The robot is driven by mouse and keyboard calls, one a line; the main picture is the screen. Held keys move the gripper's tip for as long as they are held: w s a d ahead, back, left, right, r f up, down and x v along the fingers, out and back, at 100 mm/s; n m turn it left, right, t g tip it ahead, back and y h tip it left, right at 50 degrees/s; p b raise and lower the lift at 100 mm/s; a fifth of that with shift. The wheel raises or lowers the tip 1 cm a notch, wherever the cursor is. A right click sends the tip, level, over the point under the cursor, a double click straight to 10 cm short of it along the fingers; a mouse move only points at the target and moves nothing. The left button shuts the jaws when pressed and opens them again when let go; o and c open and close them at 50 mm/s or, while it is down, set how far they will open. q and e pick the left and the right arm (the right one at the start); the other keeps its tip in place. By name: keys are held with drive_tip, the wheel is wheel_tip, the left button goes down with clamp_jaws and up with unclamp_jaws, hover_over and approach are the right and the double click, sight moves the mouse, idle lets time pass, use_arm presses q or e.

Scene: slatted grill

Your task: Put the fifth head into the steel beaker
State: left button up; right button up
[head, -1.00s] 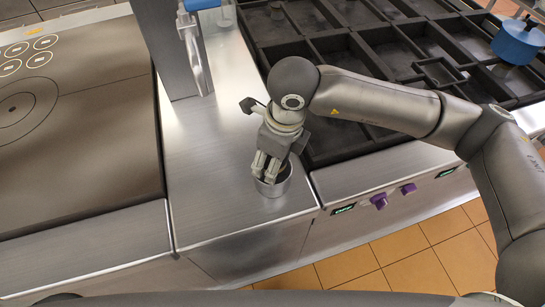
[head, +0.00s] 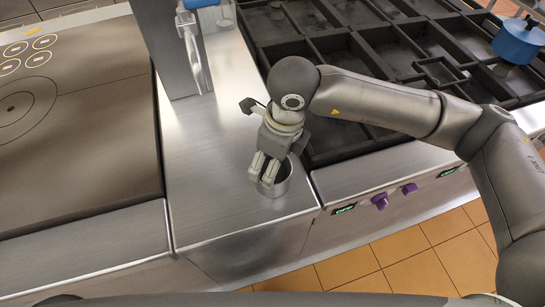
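The steel beaker (head: 281,189) stands upright on the steel counter, near its front edge and left of the black slatted grill. My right gripper (head: 262,181) points down at the beaker's left side, its fingertips at or just over the rim. The fingers hide part of the beaker's mouth, and I cannot tell whether they touch it. The two fingers look close together, but whether they hold anything is not clear. I cannot make out the fifth head, and the beaker's inside is mostly hidden. My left gripper is not in view.
The black grill (head: 345,62) with its deep compartments lies to the right, with a blue lidded object (head: 517,42) at its far right. A steel post (head: 172,50) rises behind. A flat hotplate (head: 85,140) is at left. The counter left of the beaker is clear.

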sight(280, 173)
drive_tip(key=shift+r+p, duration=0.35)
drive_tip(key=shift+r, duration=0.05)
drive_tip(key=shift+r+p, duration=0.35)
drive_tip(key=shift+p, duration=0.15)
wheel_tip(280, 173, up, 12)
drive_tip(key=d+b, duration=0.1)
drive_tip(key=b, duration=0.1)
drive_tip(key=shift+s+d+f+b, duration=0.25)
drive_tip(key=shift+s+d+b, duration=0.05)
drive_tip(key=shift+s+b, duration=0.1)
